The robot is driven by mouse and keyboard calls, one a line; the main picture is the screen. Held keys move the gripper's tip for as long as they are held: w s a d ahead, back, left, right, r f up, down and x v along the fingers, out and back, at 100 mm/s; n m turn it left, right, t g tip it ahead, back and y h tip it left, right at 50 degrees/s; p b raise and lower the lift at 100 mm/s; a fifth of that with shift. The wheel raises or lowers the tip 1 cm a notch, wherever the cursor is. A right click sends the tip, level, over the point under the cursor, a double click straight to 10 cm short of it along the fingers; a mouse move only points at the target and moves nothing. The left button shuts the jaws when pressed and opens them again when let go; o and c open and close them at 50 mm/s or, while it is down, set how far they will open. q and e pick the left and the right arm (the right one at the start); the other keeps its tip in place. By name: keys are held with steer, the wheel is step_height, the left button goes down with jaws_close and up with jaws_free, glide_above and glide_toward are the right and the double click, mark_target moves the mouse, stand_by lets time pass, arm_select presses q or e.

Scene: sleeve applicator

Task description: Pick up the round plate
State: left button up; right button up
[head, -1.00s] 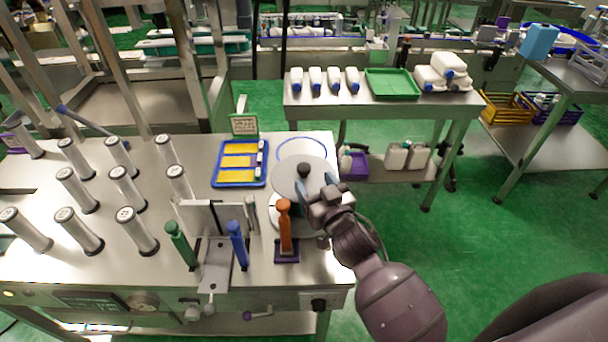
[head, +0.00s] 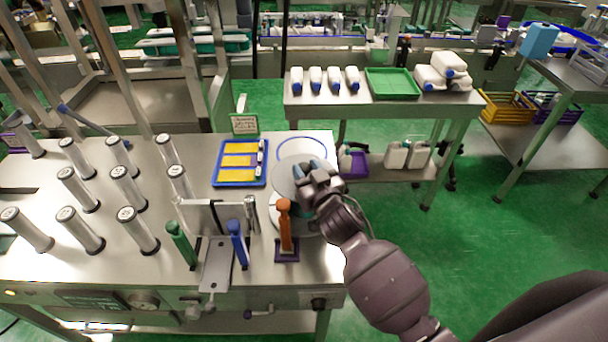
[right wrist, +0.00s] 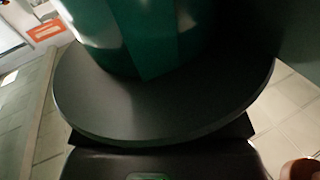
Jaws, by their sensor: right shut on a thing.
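The round plate (head: 285,180) is a grey disc above the right end of the steel table, beside the orange-handled tool. My right gripper (head: 306,172) is over its middle, where the black knob was visible, and is shut on it. The fingers and hand hide the knob and much of the plate's right side. In the right wrist view a dark round disc (right wrist: 165,105) fills the middle, with a teal-green body (right wrist: 140,35) against it. I cannot tell whether the plate is clear of what is below it. My left gripper is not in view.
An orange-handled tool (head: 285,225) stands close in front of the plate, with blue (head: 238,243) and green (head: 180,243) ones to its left. A blue tray (head: 239,183) lies to the left. A blue ring outline (head: 302,139) on the table behind is clear.

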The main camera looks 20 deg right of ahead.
steer(key=shift+c, duration=0.4)
steer(key=shift+r, duration=0.6)
steer(key=shift+r+p, duration=1.25)
steer(key=shift+r, duration=8.8)
steer(key=s+d+f+h, duration=0.1)
steer(key=s+f, duration=0.3)
steer(key=f, duration=0.2)
steer(key=s+d+f+m, duration=0.1)
steer(key=s+d+f, duration=0.1)
steer(key=s+f, duration=0.2)
step_height(320, 180, down, 4)
steer(key=shift+s+d+r+h, duration=0.2)
steer(key=shift+s+d+h, duration=0.1)
steer(key=shift+h, duration=0.1)
steer(key=shift+a+r, duration=0.1)
steer(key=shift+a, duration=0.05)
